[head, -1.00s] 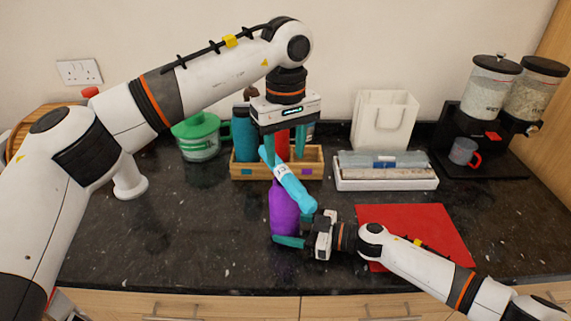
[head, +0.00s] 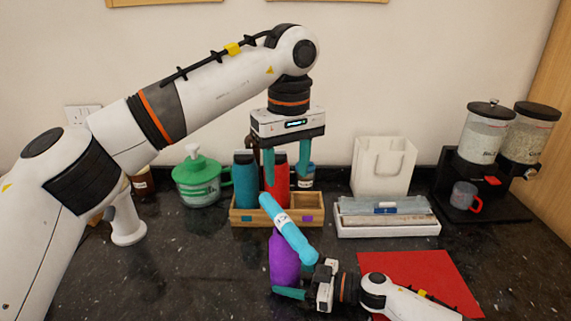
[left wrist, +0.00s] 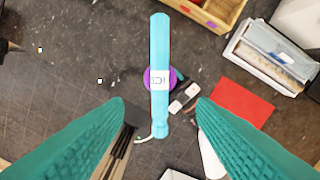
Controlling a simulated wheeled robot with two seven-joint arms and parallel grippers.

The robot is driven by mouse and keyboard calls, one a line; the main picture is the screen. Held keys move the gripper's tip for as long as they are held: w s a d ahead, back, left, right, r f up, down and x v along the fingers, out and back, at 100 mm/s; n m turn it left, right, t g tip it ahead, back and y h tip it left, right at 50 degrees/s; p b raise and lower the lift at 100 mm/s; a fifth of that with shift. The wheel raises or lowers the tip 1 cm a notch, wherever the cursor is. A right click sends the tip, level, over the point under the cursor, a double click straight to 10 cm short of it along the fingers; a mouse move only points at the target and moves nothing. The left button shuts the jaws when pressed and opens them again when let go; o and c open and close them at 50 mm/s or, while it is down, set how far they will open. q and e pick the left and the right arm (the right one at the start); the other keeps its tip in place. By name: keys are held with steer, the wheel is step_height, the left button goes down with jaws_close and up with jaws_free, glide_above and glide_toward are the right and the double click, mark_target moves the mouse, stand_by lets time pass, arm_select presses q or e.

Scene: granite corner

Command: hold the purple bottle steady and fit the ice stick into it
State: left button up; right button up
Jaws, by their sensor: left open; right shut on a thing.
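The purple bottle (head: 283,262) stands upright on the dark counter; its round edge shows under the stick in the left wrist view (left wrist: 149,73). My right gripper (head: 300,276) is shut on it from the right. The light-blue ice stick (head: 294,238) with a white label lies slanted across the bottle's top. Its lower end hangs outside, to the bottle's right. In the left wrist view the stick (left wrist: 160,45) covers the bottle's mouth. My left gripper (head: 286,172) is open and empty above the stick, its fingers (left wrist: 160,103) apart from it.
Behind stands a wooden crate (head: 263,217) with a teal bottle (head: 245,182) and a red bottle (head: 277,186). A red mat (head: 420,280) lies to the right. A white tray (head: 388,230), a white bag (head: 381,168) and dispensers stand behind.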

arm_select(q)
steer(key=s+d+t+y, duration=0.1)
steer(key=s+d+t, duration=0.1)
steer(key=s, duration=0.1)
steer(key=t, duration=0.1)
glide_above(286, 220)
steer(key=s+d, duration=0.1)
steer(key=s, duration=0.1)
steer(key=shift+y, duration=0.4)
steer(key=f, duration=0.7)
steer(key=shift+w+d, duration=0.1)
steer(key=shift+w, duration=0.1)
steer(key=shift+t, duration=0.3)
steer(key=shift+s+x, duration=0.1)
steer(key=shift+x, duration=1.2)
steer(key=shift+s+x, duration=0.15)
steer(key=shift+x, duration=1.2)
jaws_close()
